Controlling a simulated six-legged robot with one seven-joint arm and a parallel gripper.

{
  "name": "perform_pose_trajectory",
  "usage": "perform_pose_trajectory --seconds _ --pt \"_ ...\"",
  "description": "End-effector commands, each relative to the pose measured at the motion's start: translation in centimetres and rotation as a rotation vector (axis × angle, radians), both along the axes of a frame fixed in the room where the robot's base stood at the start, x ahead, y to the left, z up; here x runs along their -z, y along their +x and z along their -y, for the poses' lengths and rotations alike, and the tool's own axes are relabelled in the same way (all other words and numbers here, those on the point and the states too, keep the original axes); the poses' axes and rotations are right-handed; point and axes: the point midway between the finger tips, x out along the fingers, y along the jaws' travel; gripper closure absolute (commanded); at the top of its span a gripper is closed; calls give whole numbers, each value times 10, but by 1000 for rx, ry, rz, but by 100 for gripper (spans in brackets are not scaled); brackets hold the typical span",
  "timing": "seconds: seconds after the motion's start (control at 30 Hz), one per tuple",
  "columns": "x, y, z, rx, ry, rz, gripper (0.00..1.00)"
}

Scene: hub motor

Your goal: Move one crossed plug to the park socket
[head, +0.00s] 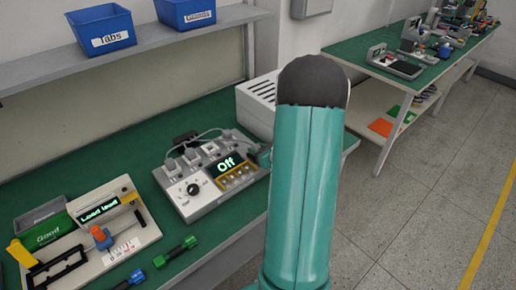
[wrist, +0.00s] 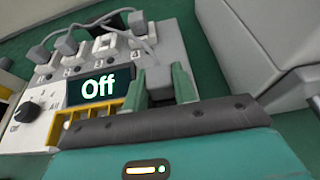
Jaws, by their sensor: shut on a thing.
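A grey control box (head: 205,185) stands on the green bench, with a lit display (head: 226,166) reading "Off"; the display also shows in the wrist view (wrist: 98,88). Along the box's back run sockets with grey plugs and cables; one plug (wrist: 66,45) is at the left in the wrist view and another (wrist: 137,22) is farther right. The held plug's lower end is hidden. I cannot tell which socket is the park socket.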

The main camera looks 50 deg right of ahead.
Motion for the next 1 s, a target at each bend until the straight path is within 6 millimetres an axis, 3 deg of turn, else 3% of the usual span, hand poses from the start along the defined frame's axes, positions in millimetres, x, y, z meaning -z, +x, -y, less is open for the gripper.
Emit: perform_pose_trajectory --seconds 0.3,0.33,0.43,0.47,0.77,1.0 --pt "1 0 0 0 0 0 96" --pt "1 0 0 0 0 0 69" --pt "1 0 0 0 0 0 50" --pt "1 0 0 0 0 0 48" --pt "1 -1 0 0 0 -1 48" --pt "-11 -28 -3 1 -2 0 48"
